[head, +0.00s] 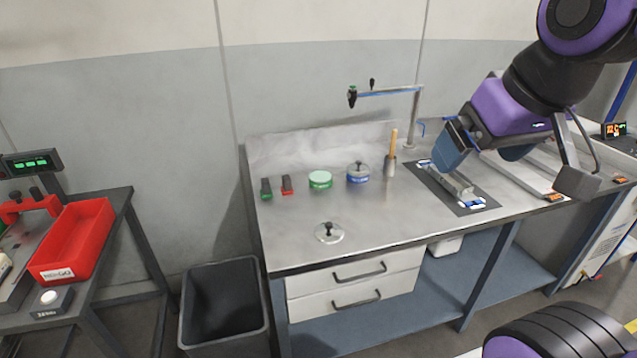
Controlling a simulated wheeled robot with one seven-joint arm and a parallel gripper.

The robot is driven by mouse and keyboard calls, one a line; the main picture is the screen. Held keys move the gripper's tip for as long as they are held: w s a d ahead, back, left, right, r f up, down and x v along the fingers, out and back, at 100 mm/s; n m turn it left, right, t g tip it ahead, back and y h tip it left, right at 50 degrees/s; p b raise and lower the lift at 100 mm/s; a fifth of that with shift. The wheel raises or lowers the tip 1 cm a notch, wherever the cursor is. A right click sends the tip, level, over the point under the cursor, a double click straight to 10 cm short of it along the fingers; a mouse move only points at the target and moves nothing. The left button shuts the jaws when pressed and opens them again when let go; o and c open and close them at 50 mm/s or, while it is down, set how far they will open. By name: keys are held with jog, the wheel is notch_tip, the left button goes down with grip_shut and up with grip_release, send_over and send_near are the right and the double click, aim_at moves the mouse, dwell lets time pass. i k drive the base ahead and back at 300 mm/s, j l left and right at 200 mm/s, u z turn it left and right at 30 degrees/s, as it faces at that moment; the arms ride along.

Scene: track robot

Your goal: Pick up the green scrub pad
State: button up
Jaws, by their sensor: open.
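A small upright block with a dark top and a green lower edge (266,188) stands at the back left of the steel bench; it looks like the green scrub pad, though its details are too small to be sure. A similar block with red (287,185) stands just right of it. My gripper (482,158) is open, with nothing visible between its fingers. It hangs over the right part of the bench, above a dark mat with a grey fixture, far to the right of the green block and apart from it.
Right of the blocks stand a green-banded round tin (320,180), a blue-banded lidded tin (358,176) and a cup with a wooden handle (391,160). A loose knobbed lid (329,233) lies in front. A tap-like post (413,118) rises behind. The bench's front left is clear.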

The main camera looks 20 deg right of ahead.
aim_at(265, 192)
jog(key=i+j, duration=0.4)
jog(key=i, duration=0.15)
jog(key=i+j, duration=0.4)
jog(key=i, duration=0.15)
